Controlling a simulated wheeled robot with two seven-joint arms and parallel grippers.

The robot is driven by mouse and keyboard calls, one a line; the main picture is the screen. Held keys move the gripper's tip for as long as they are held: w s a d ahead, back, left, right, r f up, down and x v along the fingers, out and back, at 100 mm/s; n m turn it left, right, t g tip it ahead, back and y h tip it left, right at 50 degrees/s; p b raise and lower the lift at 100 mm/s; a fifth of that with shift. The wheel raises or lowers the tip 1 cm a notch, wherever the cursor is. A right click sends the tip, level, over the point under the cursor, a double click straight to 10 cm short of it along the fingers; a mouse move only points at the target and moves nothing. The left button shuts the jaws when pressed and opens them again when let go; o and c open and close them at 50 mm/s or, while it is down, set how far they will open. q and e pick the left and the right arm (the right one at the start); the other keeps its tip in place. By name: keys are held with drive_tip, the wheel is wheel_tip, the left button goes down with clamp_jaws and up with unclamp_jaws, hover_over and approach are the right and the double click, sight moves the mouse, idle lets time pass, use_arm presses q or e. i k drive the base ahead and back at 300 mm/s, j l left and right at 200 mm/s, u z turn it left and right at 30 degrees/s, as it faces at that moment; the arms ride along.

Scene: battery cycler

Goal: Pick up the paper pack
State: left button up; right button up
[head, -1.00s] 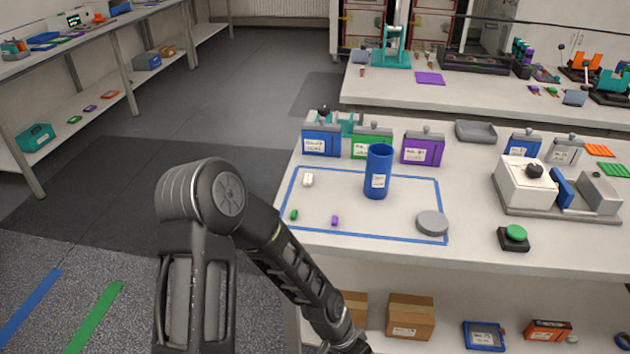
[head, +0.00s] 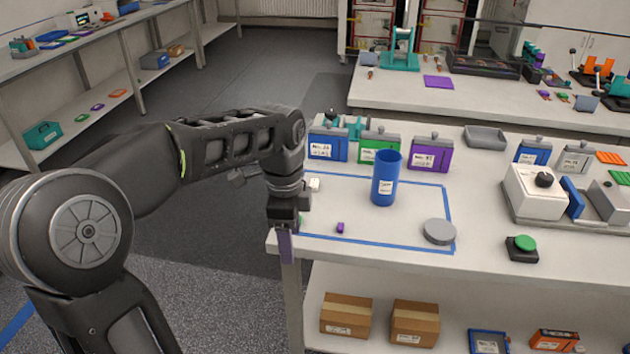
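A small white pack (head: 314,184), which looks like the paper pack, lies at the left inside the blue outline (head: 398,246) on the table. My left gripper (head: 286,247) points down at the table's left front corner, nearer to me than the white pack. My wrist partly covers the left of the outlined area. The fingers show as one thin strip, so I cannot tell whether they are open. My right gripper is not in view.
A tall blue cup (head: 384,180), a purple piece (head: 340,228) and a grey round lid (head: 440,232) are in the outlined area. A green piece (head: 301,221) is mostly hidden by my gripper. Blue, green and purple boxes (head: 431,155) stand behind.

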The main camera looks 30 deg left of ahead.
sight(314, 183)
drive_tip(key=i+j, duration=0.25)
drive_tip(key=i, duration=0.2)
drive_tip(key=i+j, duration=0.2)
drive_tip(key=i, duration=0.2)
